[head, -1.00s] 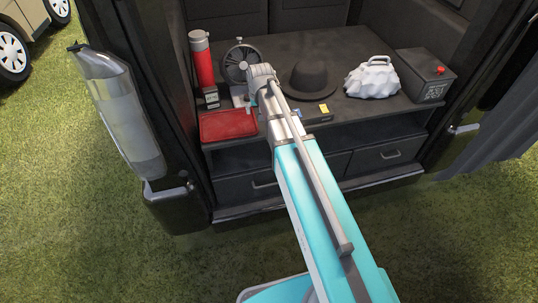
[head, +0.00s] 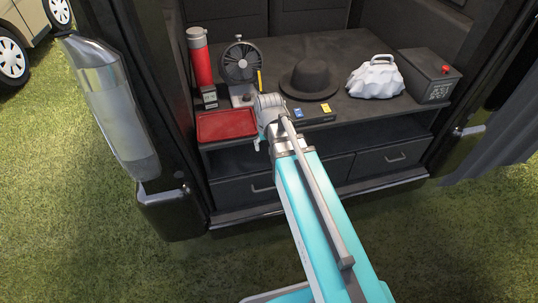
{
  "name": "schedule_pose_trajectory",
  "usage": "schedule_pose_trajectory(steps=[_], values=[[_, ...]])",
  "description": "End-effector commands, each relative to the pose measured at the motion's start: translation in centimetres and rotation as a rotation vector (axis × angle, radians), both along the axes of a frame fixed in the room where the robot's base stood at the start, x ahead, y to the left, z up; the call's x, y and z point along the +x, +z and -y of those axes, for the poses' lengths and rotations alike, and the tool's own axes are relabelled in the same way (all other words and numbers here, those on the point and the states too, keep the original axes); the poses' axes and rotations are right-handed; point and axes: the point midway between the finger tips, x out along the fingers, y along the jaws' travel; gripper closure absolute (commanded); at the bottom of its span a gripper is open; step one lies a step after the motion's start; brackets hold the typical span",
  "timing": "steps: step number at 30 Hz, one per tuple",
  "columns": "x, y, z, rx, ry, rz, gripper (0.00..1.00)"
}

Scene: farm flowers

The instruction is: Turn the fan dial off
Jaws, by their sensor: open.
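The fan (head: 242,63) is a small dark round fan with a grey base (head: 242,94). It stands upright on the dark shelf in the vehicle's rear, left of centre. Its dial is too small to make out. My arm reaches up from the bottom of the head view, and its wrist end lies just in front of and right of the fan base, covering part of it.
A black hat (head: 309,80), a dark flat box (head: 308,116), a white bag (head: 376,79) and a dark box with a red knob (head: 430,76) lie to the right. A yellow stick (head: 260,80) is beside the fan.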

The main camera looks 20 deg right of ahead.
Motion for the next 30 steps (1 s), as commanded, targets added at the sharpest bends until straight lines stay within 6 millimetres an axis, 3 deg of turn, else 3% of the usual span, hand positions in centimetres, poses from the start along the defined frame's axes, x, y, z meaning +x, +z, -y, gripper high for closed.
schedule_pose_trajectory(steps=[7, 23, 30], values=[[-1.8, -1.0, 0.1, -0.001, 0.007, -0.022, 0.19], [-2.2, -1.1, 0.1, -0.001, 0.008, -0.027, 0.19], [-5.4, -1.1, 0.2, -0.003, 0.019, -0.062, 0.19]])
